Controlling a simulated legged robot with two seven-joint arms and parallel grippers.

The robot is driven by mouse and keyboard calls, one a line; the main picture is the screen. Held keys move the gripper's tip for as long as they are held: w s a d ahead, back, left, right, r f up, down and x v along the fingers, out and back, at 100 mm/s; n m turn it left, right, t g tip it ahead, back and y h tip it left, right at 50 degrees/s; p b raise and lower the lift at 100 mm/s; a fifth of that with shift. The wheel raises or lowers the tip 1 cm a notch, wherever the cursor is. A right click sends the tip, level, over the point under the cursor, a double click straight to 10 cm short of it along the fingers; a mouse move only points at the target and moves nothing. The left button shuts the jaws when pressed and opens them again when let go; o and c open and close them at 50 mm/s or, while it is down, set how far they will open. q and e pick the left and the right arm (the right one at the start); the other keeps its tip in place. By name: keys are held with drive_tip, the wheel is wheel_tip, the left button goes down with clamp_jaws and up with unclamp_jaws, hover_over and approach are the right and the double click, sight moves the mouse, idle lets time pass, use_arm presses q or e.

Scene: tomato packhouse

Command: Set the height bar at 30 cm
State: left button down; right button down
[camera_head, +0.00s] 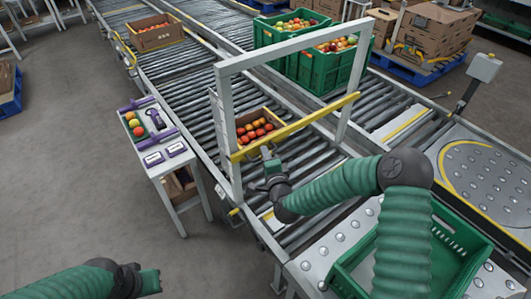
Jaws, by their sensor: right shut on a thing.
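The yellow height bar (302,124) spans the grey gate frame (229,140) that stands over the roller conveyor. The bar looks slanted in the picture, its left end lower than its right. My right gripper (268,154) is shut on the bar, left of its middle. The height marks on the frame are too small to read. My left gripper (150,281) is at the bottom left, away from the gate; its fingers are too small to judge.
A box of tomatoes (244,119) sits behind the bar, another box (157,38) farther up the conveyor. Green crates (319,73) of tomatoes stand behind the gate. An empty green crate (453,245) is at lower right. A small side table (178,166) holds tomatoes and purple-marked items.

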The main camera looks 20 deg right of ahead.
drive_tip(key=shift+f, duration=0.1)
drive_tip(key=c, duration=1.5)
unclamp_jaws()
drive_tip(key=s+r+p, duration=0.3)
drive_tip(key=s+p, duration=0.6)
drive_tip(key=s, duration=0.7)
drive_tip(key=shift+s+a, duration=0.25)
drive_tip(key=shift+a, duration=0.2)
